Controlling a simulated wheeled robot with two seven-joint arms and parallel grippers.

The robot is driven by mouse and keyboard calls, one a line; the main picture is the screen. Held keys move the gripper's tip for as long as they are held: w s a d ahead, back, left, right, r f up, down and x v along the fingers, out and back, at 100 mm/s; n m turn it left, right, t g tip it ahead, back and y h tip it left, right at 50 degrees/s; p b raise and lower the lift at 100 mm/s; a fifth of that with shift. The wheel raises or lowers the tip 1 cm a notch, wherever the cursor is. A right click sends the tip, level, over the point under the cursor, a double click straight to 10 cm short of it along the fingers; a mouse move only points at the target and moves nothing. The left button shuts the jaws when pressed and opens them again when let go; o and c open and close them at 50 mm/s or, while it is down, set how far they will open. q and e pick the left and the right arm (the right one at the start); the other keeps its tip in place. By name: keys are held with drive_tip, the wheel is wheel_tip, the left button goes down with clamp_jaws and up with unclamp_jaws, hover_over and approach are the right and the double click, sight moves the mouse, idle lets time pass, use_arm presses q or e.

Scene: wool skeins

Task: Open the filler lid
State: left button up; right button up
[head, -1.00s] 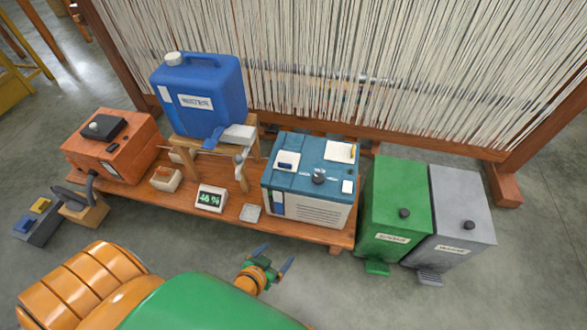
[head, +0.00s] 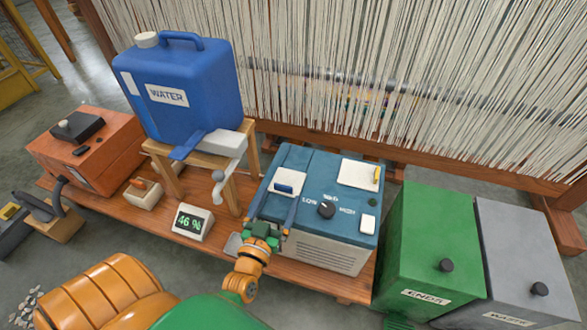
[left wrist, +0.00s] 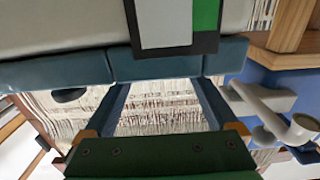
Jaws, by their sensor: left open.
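A teal-topped unit (head: 322,258) with a pale grey front stands on the low wooden platform. Its top carries a white flap with a blue handle (head: 288,180) at the left and a larger white panel with a yellow handle (head: 358,173) at the right. I cannot read which one is the filler lid. A dark dial (head: 326,210) sits between them. My left gripper (head: 275,205) is open and empty at the unit's front left corner, below the blue-handled flap. In the left wrist view its fingers (left wrist: 165,90) point at the unit's teal edge (left wrist: 155,64); contact is unclear.
A blue water can (head: 185,95) stands on a wooden stand left of the unit. A display reading 46 % (head: 192,222) is on the platform. A green bin (head: 430,245) and a grey bin (head: 530,260) stand at right. The warp-thread loom (head: 400,80) rises behind.

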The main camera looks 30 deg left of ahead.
sight(284, 186)
use_arm(q)
drive_tip(key=shift+w+a, duration=0.1)
drive_tip(key=shift+w, duration=0.2)
drive_tip(key=b+x, duration=0.2)
drive_tip(key=x, duration=0.4)
drive_tip(key=shift+w+a, duration=0.1)
drive_tip(key=shift+w, duration=0.25)
clamp_jaws()
use_arm(e)
drive_tip(key=w+r, duration=0.1)
drive_tip(key=w+a+r, duration=0.1)
drive_tip(key=w, duration=0.1)
drive_tip(key=shift+r, duration=0.1)
